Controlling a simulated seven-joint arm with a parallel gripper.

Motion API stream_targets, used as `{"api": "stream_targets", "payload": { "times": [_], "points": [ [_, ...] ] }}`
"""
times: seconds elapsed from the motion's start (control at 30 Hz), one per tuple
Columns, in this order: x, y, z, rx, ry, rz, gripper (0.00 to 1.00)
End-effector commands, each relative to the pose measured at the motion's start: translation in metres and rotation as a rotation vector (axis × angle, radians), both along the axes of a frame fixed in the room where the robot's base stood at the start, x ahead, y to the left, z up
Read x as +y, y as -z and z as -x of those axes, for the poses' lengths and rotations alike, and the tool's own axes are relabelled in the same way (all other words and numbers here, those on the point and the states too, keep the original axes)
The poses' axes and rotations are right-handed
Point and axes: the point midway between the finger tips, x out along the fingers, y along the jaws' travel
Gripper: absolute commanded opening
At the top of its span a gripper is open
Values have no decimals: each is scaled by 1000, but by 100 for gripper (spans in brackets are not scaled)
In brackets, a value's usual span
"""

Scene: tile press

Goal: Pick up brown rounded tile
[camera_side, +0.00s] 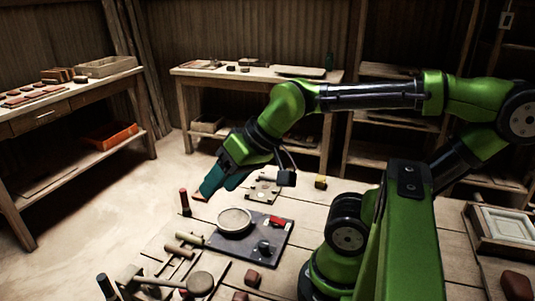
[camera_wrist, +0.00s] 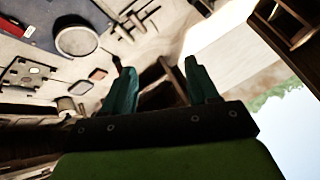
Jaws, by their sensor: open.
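My gripper (camera_side: 204,192) has teal fingers and is tilted down above the far left of the bench in the side view. In the wrist view its two fingers (camera_wrist: 160,66) stand apart with nothing seen between them. Small brown rounded pieces lie on the bench in the side view, one near the front (camera_side: 253,278) and a larger one at the right (camera_side: 517,285). I cannot tell which is the named tile. A reddish-brown piece (camera_side: 199,197) shows just by the fingertips, partly hidden; I cannot tell whether they touch.
A dark plate (camera_side: 213,243) carries a round pale disc (camera_side: 235,219), a red piece (camera_side: 277,222) and a black knob (camera_side: 264,247). A dark red upright cylinder (camera_side: 185,202) stands close to my fingers. Mallets and rods crowd the front left. A yellow block (camera_side: 321,182) sits farther back.

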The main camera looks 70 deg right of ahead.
Motion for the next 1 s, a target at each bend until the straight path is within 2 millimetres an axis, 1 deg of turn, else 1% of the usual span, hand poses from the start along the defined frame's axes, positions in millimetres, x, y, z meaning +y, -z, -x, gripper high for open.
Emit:
{"api": "stream_targets", "payload": {
  "times": [0.3,0.4,0.47,0.57,0.77,0.9,1.0],
  "points": [
    [0,0,0,4,-1,0,51],
    [1,8,-3,39,-4,0,51],
    [2,13,-9,72,-9,1,51],
    [2,19,-28,144,-25,19,51],
    [2,35,-80,324,-110,99,51],
    [1,54,-119,445,-185,164,51],
    [-1,66,-142,515,-236,206,51]
  ]
}}
